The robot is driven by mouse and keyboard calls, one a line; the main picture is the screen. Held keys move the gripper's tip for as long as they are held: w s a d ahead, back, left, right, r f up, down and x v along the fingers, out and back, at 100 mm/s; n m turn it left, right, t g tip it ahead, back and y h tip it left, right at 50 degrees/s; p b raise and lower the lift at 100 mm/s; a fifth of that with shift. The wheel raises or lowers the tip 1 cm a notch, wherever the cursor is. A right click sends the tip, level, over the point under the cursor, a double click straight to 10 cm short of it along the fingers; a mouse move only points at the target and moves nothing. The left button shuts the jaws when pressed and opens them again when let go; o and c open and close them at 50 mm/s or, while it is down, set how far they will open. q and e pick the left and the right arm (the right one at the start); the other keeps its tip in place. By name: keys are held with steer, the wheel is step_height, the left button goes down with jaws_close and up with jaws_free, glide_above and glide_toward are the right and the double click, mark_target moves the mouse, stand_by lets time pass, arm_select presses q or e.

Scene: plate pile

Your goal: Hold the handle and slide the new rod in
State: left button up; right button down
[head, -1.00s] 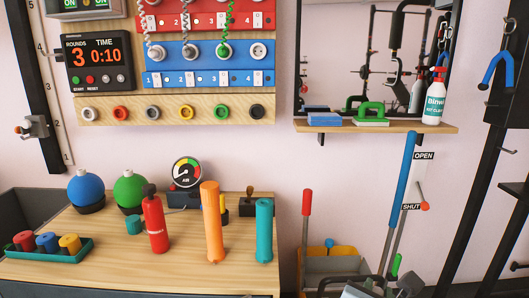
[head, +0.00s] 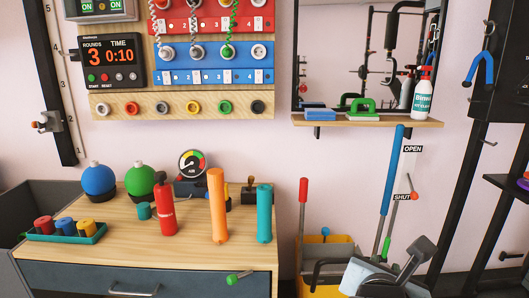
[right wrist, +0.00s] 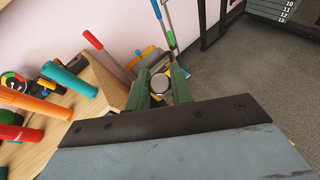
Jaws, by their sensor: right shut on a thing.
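My right gripper (right wrist: 160,88) is shut on a short grey metal cylinder (right wrist: 160,84), seen end-on between its two dark green fingers in the right wrist view. In the head view the right gripper (head: 335,268) shows at the lower right, in front of the yellow bin, and its fingertips are hard to make out. A thick orange cylinder (head: 217,205) and a teal cylinder (head: 264,213) stand upright on the cabinet top. A small green-ended handle (head: 239,277) sticks out at the cabinet's front. I cannot tell which thing is the new rod. My left gripper is not in view.
The wooden cabinet (head: 120,250) also bears a red bottle (head: 166,208), blue and green balls, a gauge and a teal tray (head: 98,235). A yellow bin (head: 327,253) with several poles stands to its right. A shelf (head: 385,122) hangs above. Grey floor (right wrist: 245,80) is clear.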

steer(key=shift+w, duration=0.15)
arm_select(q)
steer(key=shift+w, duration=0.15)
arm_select(e)
steer(key=a+n+t+y, duration=0.1)
steer(key=a+n+y, duration=0.4)
steer(key=a, duration=0.8)
steer(key=shift+a+n+t+y, duration=0.2)
steer(key=shift+n+t+y, duration=0.2)
steer(key=shift+y, duration=0.4)
